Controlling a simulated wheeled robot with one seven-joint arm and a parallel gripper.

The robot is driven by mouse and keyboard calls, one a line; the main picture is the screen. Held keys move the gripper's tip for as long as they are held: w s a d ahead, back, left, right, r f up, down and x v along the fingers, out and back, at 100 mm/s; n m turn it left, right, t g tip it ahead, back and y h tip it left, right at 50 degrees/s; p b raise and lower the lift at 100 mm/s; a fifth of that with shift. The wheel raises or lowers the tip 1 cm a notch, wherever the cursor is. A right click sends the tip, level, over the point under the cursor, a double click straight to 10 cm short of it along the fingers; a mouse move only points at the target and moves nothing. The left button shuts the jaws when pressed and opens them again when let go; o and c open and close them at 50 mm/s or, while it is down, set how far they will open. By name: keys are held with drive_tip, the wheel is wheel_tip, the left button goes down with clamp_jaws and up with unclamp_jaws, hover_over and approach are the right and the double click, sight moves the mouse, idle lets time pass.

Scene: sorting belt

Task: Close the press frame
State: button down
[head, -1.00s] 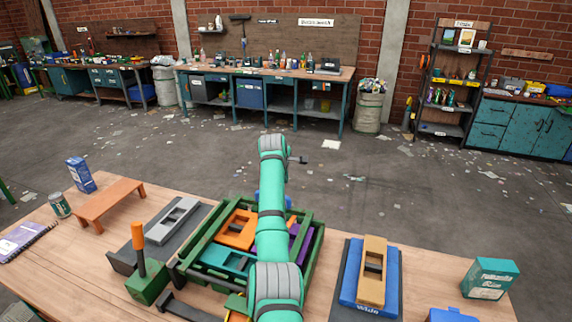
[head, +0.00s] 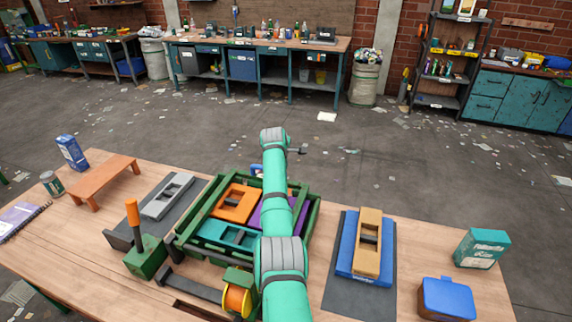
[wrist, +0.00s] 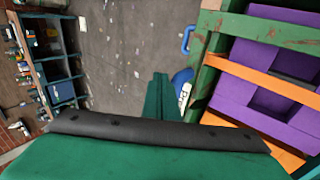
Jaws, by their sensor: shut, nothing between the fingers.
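The green press frame (head: 183,243) stands on the table in front of me in the head view. It holds an orange block (head: 236,204), a teal block (head: 228,236) and a purple block (head: 270,212). In the wrist view, the frame's worn green wall (wrist: 270,31) and an orange strip run beside the purple block (wrist: 241,72). My gripper (wrist: 162,80) shows shut and empty in the wrist view, left of the frame and apart from it. In the head view my arm hides the gripper and part of the frame. A blue part (wrist: 188,40) projects from the frame's outer side.
Left of the frame are a green box with an orange lever (head: 134,222), a grey block (head: 168,196) and an orange stand (head: 104,180). Right are a tan block on a blue base (head: 368,240), a teal carton (head: 482,248) and a blue container (head: 446,298). The floor beyond is open.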

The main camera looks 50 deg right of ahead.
wheel_tip(320, 180, up, 14)
drive_tip(key=d, duration=0.2)
drive_tip(key=shift+d, duration=0.2)
drive_tip(key=shift+w+f, duration=0.1)
drive_tip(key=shift+w, duration=0.05)
